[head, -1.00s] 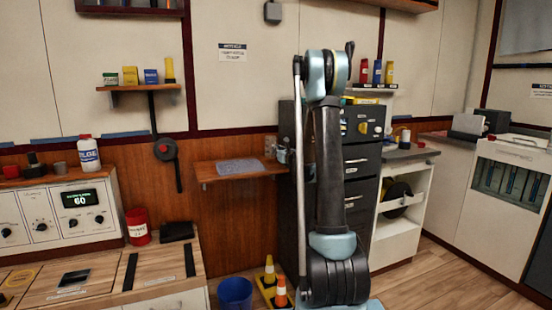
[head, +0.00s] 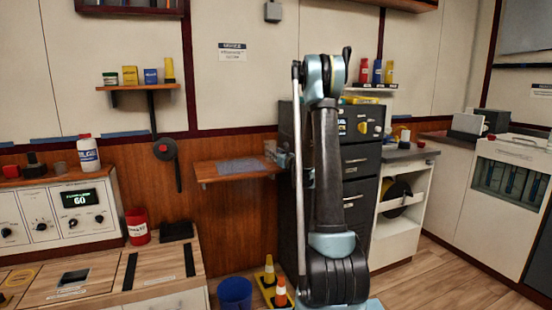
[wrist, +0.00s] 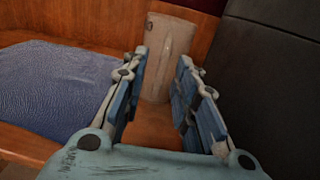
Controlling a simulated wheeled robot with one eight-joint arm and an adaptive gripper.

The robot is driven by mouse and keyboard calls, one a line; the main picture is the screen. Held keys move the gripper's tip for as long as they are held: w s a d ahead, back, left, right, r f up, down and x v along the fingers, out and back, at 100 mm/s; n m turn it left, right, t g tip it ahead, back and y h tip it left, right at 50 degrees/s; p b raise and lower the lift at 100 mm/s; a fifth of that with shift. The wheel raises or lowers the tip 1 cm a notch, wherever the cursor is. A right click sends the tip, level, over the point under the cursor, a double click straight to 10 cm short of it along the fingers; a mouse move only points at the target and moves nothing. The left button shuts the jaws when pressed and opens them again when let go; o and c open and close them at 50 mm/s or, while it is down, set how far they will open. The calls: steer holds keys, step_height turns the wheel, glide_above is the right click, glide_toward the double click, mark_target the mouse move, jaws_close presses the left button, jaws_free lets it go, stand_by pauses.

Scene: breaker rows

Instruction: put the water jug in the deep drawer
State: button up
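A pale beige jug-like container (wrist: 168,55) stands upright at the back of the wooden wall shelf, in the corner by the dark cabinet. In the head view the jug (head: 270,148) is small and partly hidden by my gripper (head: 283,160). In the wrist view my gripper (wrist: 162,92) is open, its blue-padded fingers on either side of the line to the jug. The jug shows beyond and between the fingertips; I cannot tell whether they touch it. The dark drawer cabinet (head: 362,155) stands right of the shelf, drawers apparently shut, partly hidden by my arm.
A blue-grey mat (wrist: 55,90) lies on the shelf (head: 215,177), left of my gripper. The cabinet's dark side (wrist: 265,70) is close on the right. Below are a blue bucket (head: 235,293) and small cones (head: 270,272). Open floor lies at the right.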

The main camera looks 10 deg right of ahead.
steer(key=v, duration=1.1)
steer(key=s+a+n+g+y, duration=0.1)
steer(key=s+a+n+g, duration=0.35)
steer(key=s+n, duration=0.55)
steer(key=s+a+n+g, duration=0.45)
steer(key=s+n, duration=0.35)
steer(key=s, duration=0.5)
steer(key=s+d+f+n+g+h, duration=0.2)
steer(key=s+d+f+n, duration=0.1)
steer(key=s, duration=0.6)
steer(key=s+d+f+n+g+h, duration=0.1)
steer(key=s+d+f+n+h, duration=0.1)
steer(key=s+n, duration=0.4)
steer(key=s+d+f+n+g+h, duration=0.2)
steer(key=s+f, duration=0.4)
steer(key=s, duration=0.6)
steer(key=d+n+h, duration=0.1)
steer(key=d+n, duration=0.1)
steer(key=shift+s+d+f+n+g, duration=0.3)
steer(key=shift+d+f+n, duration=0.05)
steer(key=shift+n, duration=0.05)
steer(key=shift+o, duration=0.5)
steer(key=shift+s+d+f, duration=0.15)
steer(key=shift+s+d, duration=0.15)
steer(key=shift+s, duration=0.15)
